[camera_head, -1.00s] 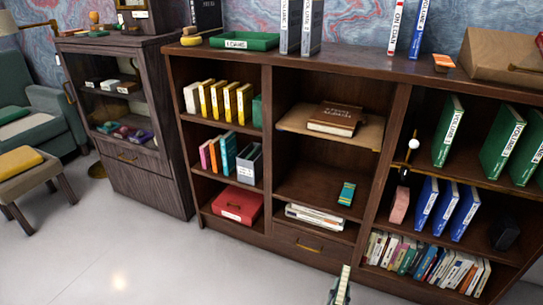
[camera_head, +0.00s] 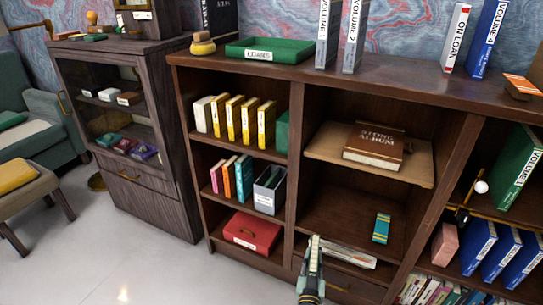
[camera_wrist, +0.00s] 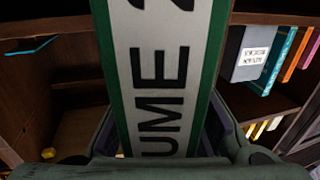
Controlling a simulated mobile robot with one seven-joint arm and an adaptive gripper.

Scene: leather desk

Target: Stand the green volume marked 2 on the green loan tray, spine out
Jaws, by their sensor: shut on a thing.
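The green loan tray (camera_head: 290,46), labelled LOANS, lies empty on top of the bookcase in the head view. My gripper (camera_head: 312,275) is low in front of the bookcase, at the bottom of the head view. It is shut on the green volume marked 2 (camera_head: 315,250), seen there nearly edge-on with its pale spine label upward. In the wrist view the green volume (camera_wrist: 158,75) fills the middle between the fingers, its white label reading "UME 2" and its far end cut off. The tray is well above and to the left of the gripper.
Grey volumes (camera_head: 352,35) stand right of the tray on the bookcase top. A yellow-and-brown round object (camera_head: 202,46) sits to its left. A brown album (camera_head: 375,143) lies on a shelf board. Green VOLUME 1 (camera_head: 520,175) stands at right.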

